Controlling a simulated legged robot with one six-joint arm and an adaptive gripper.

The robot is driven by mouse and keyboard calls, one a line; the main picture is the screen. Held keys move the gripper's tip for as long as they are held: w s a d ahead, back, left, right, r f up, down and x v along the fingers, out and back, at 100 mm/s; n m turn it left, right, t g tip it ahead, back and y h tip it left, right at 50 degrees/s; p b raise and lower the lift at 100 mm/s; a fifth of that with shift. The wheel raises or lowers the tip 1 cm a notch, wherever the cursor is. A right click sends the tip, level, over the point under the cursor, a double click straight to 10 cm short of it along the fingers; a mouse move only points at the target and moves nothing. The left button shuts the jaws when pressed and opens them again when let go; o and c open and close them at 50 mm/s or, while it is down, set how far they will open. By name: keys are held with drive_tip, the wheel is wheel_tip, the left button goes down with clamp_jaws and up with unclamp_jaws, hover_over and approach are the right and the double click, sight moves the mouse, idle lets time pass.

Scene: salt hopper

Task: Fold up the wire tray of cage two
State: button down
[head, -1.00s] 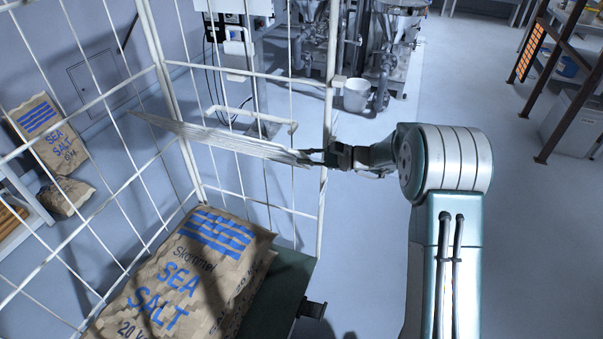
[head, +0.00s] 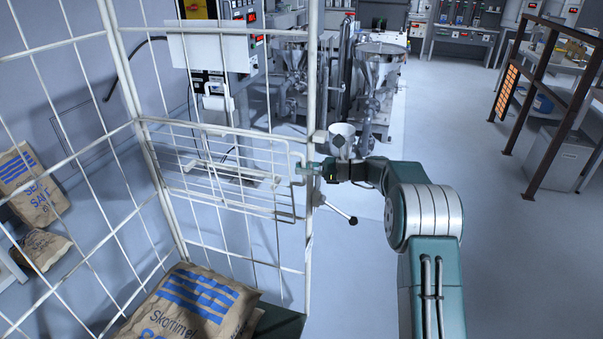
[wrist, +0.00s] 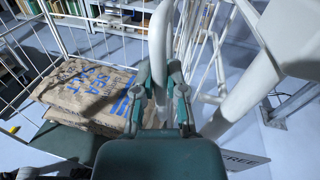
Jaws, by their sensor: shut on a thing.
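The wire tray (head: 225,165) is a white wire grid at the far end of the white wire cage (head: 310,90). In the head view its grid faces me, between the cage's left corner post and its right post. My gripper (head: 308,169) is at the tray's right edge, beside the right post. In the wrist view my gripper (wrist: 160,88) is shut on a white bar of the tray (wrist: 161,35). The grip itself is partly hidden by the fingers.
Brown sea salt sacks (head: 190,308) lie in the cage below the tray. A lever with a black knob (head: 352,220) sticks out by the right post. Steel machines (head: 375,90) and a white bucket (head: 342,135) stand behind. Open floor (head: 500,260) lies to the right.

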drive_tip(key=shift+f, duration=0.3)
drive_tip(key=c, duration=0.7)
unclamp_jaws()
drive_tip(key=shift+w, duration=0.1)
drive_tip(key=shift+r, duration=0.1)
drive_tip(key=shift+d, duration=0.2)
drive_tip(key=d, duration=0.3)
drive_tip(key=s+d, duration=0.1)
drive_tip(key=d, duration=0.7)
drive_tip(key=shift+s+d+r, duration=0.15)
drive_tip(key=shift+s+d, duration=0.1)
drive_tip(key=shift+s, duration=0.05)
